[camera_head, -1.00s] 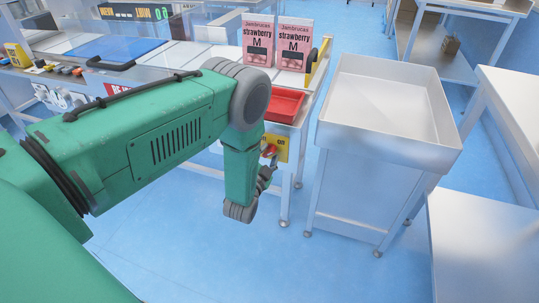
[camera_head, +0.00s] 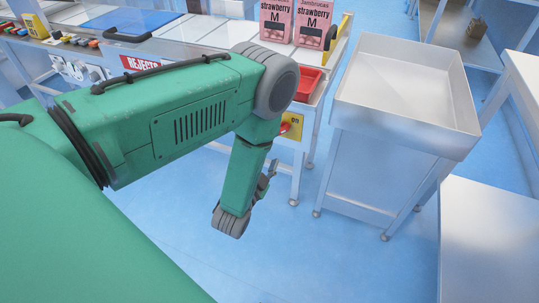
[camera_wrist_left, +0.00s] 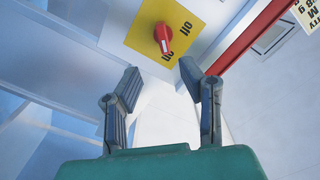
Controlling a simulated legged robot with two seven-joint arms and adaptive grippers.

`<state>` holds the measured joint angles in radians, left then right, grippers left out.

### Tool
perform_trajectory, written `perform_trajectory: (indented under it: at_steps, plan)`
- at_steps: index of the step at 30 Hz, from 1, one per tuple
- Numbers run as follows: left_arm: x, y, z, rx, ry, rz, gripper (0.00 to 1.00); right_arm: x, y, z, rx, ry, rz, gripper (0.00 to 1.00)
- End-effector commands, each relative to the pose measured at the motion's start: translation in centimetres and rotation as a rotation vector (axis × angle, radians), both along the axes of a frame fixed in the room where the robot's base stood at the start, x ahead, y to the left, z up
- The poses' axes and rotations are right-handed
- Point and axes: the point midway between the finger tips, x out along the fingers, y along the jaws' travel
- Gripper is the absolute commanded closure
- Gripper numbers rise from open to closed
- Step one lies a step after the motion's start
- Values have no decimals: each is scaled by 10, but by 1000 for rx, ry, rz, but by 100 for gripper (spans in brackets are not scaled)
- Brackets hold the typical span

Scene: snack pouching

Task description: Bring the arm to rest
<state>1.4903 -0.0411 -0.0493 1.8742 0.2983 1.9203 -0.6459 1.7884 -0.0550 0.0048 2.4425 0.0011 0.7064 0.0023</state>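My left arm reaches in from the left in the head view and bends down at its end. My left gripper (camera_wrist_left: 158,85) shows in the left wrist view with its two fingers apart and nothing between them. Beyond the fingertips is a yellow switch plate (camera_wrist_left: 188,16) marked "off" and "on", with a red knob (camera_wrist_left: 163,38). In the head view the plate (camera_head: 293,122) is partly hidden behind my arm. The left fingers are mostly hidden there. My right gripper is in neither view.
Two pink strawberry pouches (camera_head: 313,22) stand on the machine table, near a red tray (camera_head: 308,84). A metal bin-like table (camera_head: 425,142) stands to the right, with a white table (camera_head: 495,230) nearer. Blue floor (camera_head: 290,255) is clear below my arm.

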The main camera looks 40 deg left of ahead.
Motion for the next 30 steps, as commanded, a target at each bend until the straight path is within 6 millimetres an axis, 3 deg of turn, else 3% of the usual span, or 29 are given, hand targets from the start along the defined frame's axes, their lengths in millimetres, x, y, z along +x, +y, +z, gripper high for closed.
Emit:
perform_trajectory:
  at_steps: [9, 14, 17, 21, 24, 27, 30]
  plan:
    - [0, 0, -2, -9, 13, 0, 66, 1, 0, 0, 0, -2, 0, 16]
    - [-17, -7, -25, -157, 205, 0, 66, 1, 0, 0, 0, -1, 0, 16]
    - [-51, -19, -52, -330, 448, 27, 66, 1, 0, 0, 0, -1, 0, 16]
    - [-132, -39, -75, -559, 830, 130, 66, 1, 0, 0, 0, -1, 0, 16]
    - [-193, -51, -75, -663, 1061, 228, 66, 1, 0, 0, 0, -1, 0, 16]
    - [-237, -58, -68, -716, 1215, 310, 66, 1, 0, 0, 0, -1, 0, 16]
    - [-263, -60, -62, -740, 1303, 363, 66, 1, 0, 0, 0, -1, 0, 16]
